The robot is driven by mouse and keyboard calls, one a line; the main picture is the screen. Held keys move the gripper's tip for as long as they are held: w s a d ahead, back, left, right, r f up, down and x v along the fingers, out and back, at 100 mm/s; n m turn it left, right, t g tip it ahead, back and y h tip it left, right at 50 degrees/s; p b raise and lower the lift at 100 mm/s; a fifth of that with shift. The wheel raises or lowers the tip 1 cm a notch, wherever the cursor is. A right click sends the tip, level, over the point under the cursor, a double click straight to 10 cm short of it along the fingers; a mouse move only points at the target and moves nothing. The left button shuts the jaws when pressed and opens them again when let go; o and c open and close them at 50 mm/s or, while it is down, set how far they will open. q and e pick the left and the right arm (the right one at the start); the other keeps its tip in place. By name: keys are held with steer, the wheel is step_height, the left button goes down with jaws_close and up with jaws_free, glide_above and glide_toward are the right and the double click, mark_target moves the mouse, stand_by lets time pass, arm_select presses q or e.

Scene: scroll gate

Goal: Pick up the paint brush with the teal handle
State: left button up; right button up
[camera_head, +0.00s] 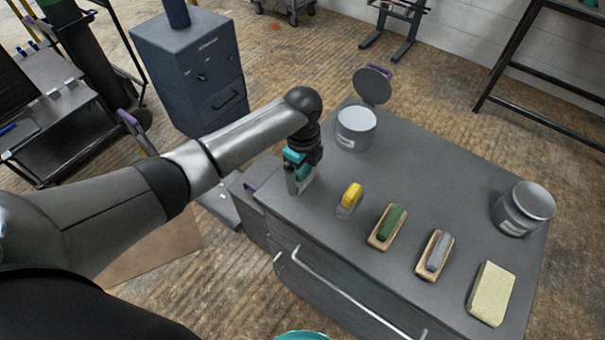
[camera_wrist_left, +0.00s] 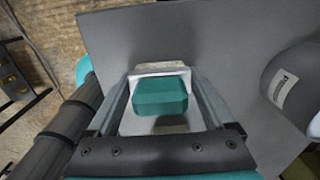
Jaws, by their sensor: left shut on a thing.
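The paint brush with the teal handle (camera_wrist_left: 160,95) lies between the two fingers of my left gripper in the left wrist view. Its pale flat end shows beyond the handle. My left gripper (camera_head: 298,182) points down at the left edge of the grey table top (camera_head: 440,170) in the head view, shut on this brush. The fingers mostly hide the brush there. I cannot tell whether it touches the table. My right gripper is in neither view.
Right of the gripper stand a yellow-handled tool (camera_head: 351,196), a green-handled brush (camera_head: 389,223), a grey-handled brush (camera_head: 437,252) and a pale yellow sponge (camera_head: 491,293). Metal cans stand behind (camera_head: 355,130) and at right (camera_head: 522,207). The table's middle is clear.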

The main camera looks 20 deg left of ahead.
arm_select(q)
step_height(320, 180, up, 20)
steer(key=p, duration=0.3)
stand_by(0.3)
steer(key=o, duration=0.8)
steer(key=c, duration=0.6)
